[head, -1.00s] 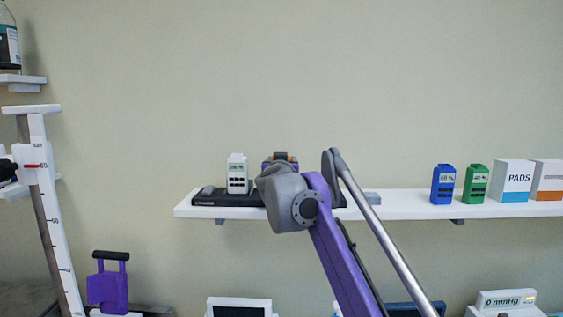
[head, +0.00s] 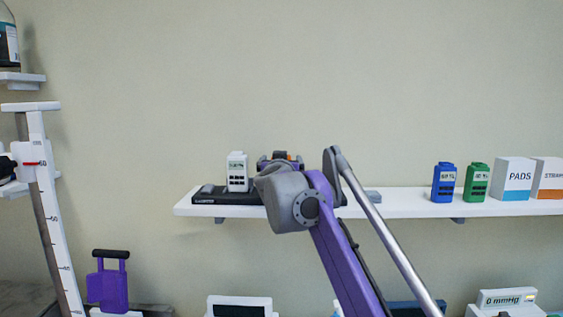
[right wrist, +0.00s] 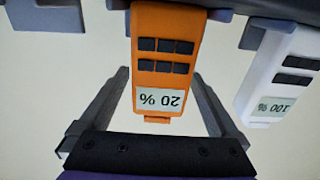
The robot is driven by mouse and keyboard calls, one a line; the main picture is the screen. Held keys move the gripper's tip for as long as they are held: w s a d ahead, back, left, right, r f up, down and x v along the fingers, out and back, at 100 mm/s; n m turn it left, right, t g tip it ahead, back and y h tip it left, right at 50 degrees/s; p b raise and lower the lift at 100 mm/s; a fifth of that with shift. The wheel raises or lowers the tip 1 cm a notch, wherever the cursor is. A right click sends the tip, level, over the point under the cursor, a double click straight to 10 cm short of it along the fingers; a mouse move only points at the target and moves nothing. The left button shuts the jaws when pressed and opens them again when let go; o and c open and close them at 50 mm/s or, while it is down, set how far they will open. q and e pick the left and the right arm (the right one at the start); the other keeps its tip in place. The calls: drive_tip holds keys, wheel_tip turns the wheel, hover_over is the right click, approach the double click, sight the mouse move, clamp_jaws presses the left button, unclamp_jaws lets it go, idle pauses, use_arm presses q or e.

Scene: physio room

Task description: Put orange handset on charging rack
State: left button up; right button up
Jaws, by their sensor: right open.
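The orange handset (right wrist: 165,65), its display reading 20 %, shows upside down in the right wrist view. Its base end meets the dark charging rack (right wrist: 222,15) at the top of that view. In the head view the black charging rack (head: 215,199) lies on the wall shelf, and my right arm hides most of the orange handset (head: 288,155). My right gripper (right wrist: 160,100) is open, its fingers on either side of the handset with gaps visible. It also shows in the head view (head: 281,158). A white handset (head: 237,172) stands upright on the rack beside it. My left gripper is out of view.
The white shelf (head: 400,204) also bears a blue handset (head: 444,182), a green handset (head: 477,182) and boxes, including a PADS box (head: 514,179), to the right. The shelf between rack and blue handset is mostly clear. Devices stand below the shelf.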

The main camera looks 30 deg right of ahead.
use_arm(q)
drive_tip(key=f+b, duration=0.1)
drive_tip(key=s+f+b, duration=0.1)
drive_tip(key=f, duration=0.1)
use_arm(e)
drive_tip(key=v, duration=1)
drive_tip(key=shift+f, duration=0.1)
